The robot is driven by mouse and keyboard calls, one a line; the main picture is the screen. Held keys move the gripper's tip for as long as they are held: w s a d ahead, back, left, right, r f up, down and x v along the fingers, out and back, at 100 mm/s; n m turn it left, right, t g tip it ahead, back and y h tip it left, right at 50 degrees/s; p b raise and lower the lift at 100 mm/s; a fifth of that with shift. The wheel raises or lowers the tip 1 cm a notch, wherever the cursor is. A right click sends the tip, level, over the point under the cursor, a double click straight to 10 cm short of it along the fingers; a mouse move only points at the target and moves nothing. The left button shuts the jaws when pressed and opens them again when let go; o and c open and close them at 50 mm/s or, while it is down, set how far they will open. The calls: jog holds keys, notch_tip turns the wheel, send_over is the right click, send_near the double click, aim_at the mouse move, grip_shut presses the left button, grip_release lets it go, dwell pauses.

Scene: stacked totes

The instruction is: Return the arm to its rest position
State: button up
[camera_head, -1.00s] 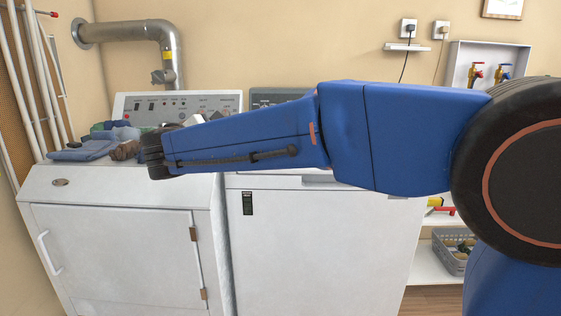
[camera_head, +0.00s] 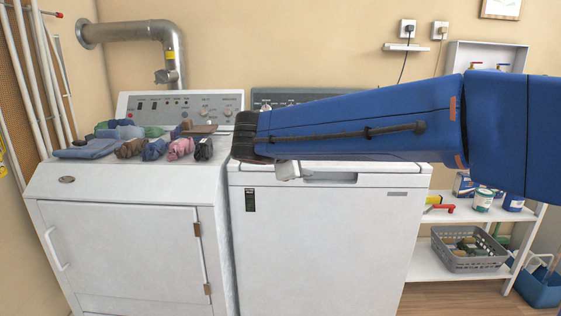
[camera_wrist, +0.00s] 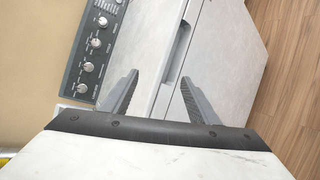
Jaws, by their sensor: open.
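My blue arm (camera_head: 365,125) reaches in from the right in the head view, in front of the top-loading washer (camera_head: 320,225). Its dark wrist end is near the washer's left top edge. In the wrist view my gripper (camera_wrist: 160,92) has its two grey fingers spread apart, with nothing between them. Behind the fingers are the washer's pale lid and its dark control panel (camera_wrist: 90,48). In the head view the fingers are mostly hidden behind the wrist.
A white dryer (camera_head: 120,250) stands at the left, with a folded blue cloth (camera_head: 88,149) and several rolled clothes on top. A white shelf (camera_head: 440,262) at the right holds a grey basket (camera_head: 468,250) and cans. A blue bucket (camera_head: 541,285) stands on the floor. A metal duct (camera_head: 130,32) runs above the dryer.

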jog(key=s+d+f+m+g+y, duration=0.1)
jog(key=s+d+f+m+g, duration=0.3)
jog(key=s+d, duration=0.5)
jog(key=s+d+f+m+g+y, duration=0.1)
jog(key=s+d+f+m, duration=0.4)
jog(key=d, duration=0.6)
jog(key=s+d+f+m+y, duration=0.1)
jog(key=s+f+m, duration=0.3)
jog(key=s, duration=0.5)
jog(key=s+d+f+m+g+y, duration=0.1)
jog(key=s+f+m+y, duration=0.2)
jog(key=s+f, duration=0.6)
jog(key=shift+s+d+m+g, duration=0.3)
jog(key=shift+s+d+m, duration=0.1)
jog(key=shift+s+m, duration=0.25)
jog(key=shift+c, duration=0.3)
